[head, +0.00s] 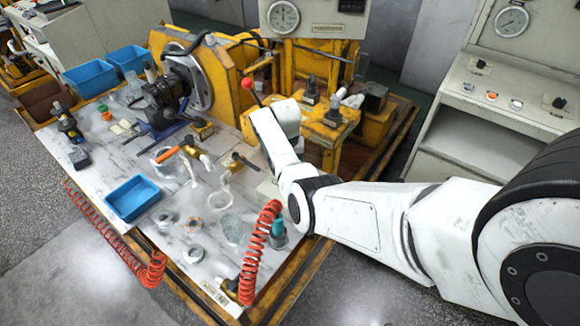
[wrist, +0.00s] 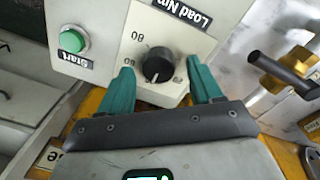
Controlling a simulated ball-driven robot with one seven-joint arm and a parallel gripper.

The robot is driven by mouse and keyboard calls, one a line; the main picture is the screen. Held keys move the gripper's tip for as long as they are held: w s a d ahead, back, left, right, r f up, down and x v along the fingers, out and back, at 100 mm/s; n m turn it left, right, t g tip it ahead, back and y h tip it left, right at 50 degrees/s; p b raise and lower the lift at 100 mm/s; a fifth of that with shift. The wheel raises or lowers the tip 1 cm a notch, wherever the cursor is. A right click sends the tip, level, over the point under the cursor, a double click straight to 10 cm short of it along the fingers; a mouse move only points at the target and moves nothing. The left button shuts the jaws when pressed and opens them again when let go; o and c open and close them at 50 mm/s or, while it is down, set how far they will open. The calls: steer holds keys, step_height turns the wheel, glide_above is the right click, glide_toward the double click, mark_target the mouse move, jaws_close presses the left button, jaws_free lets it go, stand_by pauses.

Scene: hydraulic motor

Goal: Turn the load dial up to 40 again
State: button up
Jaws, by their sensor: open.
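The load dial (wrist: 158,62) is a round black knob on a light grey panel, under a black "Load Nm" label (wrist: 183,12). A white mark on the knob points toward the bottom of the wrist view. Printed numbers sit around it, and some are hidden or too small to read. My gripper (wrist: 160,66) is open, with one green finger on each side of the knob. A gap shows between the fingers and the knob. In the head view my arm hides the dial, and the fingers cannot be made out.
A green Start button (wrist: 73,39) is left of the dial. A black-handled lever (wrist: 284,67) with brass fittings is close on the right. In the head view, a red-knobbed lever (head: 247,84) stands beside my wrist, and a cluttered marble-topped bench (head: 160,222) lies to the left.

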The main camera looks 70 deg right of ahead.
step_height(320, 180, up, 10)
steer(key=shift+w, duration=0.3)
steer(key=shift+a, duration=0.1)
stand_by(0.5)
